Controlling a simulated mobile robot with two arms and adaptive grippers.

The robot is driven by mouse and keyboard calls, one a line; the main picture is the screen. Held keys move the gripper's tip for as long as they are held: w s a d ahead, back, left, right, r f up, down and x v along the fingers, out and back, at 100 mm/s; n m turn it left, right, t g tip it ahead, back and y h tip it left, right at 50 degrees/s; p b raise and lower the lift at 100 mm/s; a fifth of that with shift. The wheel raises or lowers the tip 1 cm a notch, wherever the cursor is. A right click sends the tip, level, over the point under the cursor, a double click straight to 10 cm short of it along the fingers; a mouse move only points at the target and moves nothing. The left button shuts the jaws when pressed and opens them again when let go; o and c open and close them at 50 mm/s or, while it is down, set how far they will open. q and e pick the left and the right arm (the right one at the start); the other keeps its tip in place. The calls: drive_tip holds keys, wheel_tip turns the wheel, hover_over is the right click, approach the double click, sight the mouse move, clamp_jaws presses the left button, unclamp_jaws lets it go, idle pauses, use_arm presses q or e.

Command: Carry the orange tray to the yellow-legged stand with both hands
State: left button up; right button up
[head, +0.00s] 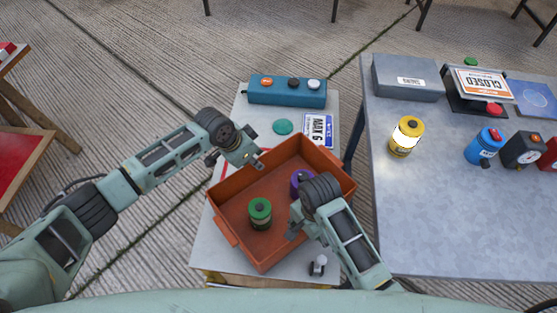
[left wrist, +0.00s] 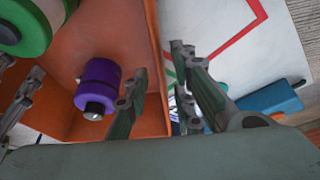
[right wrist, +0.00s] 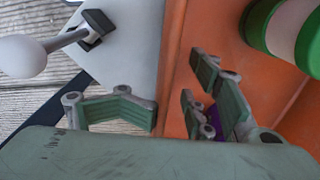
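The orange tray (head: 232,243) sits on a small white-topped table (head: 212,250). A green-capped can (head: 260,213) and a purple can (head: 297,182), partly hidden by my right arm, stand in it. My left gripper (head: 248,160) is at the tray's far-left wall. In the left wrist view its open fingers (left wrist: 160,85) straddle the orange wall. My right gripper (head: 293,226) is at the near-right wall. In the right wrist view its open fingers (right wrist: 170,105) are on either side of the wall. A yellow strip shows below the white tabletop; I cannot make out a yellow-legged stand for certain.
A blue button box (head: 288,92), green disc (head: 283,127) and licence plate (head: 318,130) lie behind the tray. A white-knobbed lever (head: 318,265) is near the front. The grey table (head: 440,220) at right holds several items; its front is clear. A red-topped table (head: 18,165) is left.

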drive_tip(key=shift+a+r, duration=0.1)
drive_tip(key=shift+r, duration=0.25)
use_arm(q)
drive_tip(key=v, duration=1.1)
drive_tip(key=shift+a+r, duration=0.15)
drive_tip(key=shift+r, duration=0.15)
use_arm(e)
wheel_tip(320, 180, up, 7)
drive_tip(key=shift+f, duration=0.1)
use_arm(q)
drive_tip(key=shift+s, duration=0.1)
drive_tip(key=p+v, duration=0.9)
drive_tip(key=p, duration=0.1)
use_arm(e)
wheel_tip(320, 180, up, 10)
use_arm(q)
drive_tip(key=shift+r, duration=0.1)
use_arm(e)
drive_tip(key=shift+r, duration=0.2)
use_arm(q)
wheel_tip(320, 180, up, 13)
drive_tip(key=p, duration=1.3)
use_arm(e)
wheel_tip(320, 180, up, 9)
use_arm(q)
drive_tip(key=shift+s, duration=0.1)
use_arm(e)
drive_tip(key=shift+s+f, duration=0.1)
drive_tip(key=shift+s, duration=0.05)
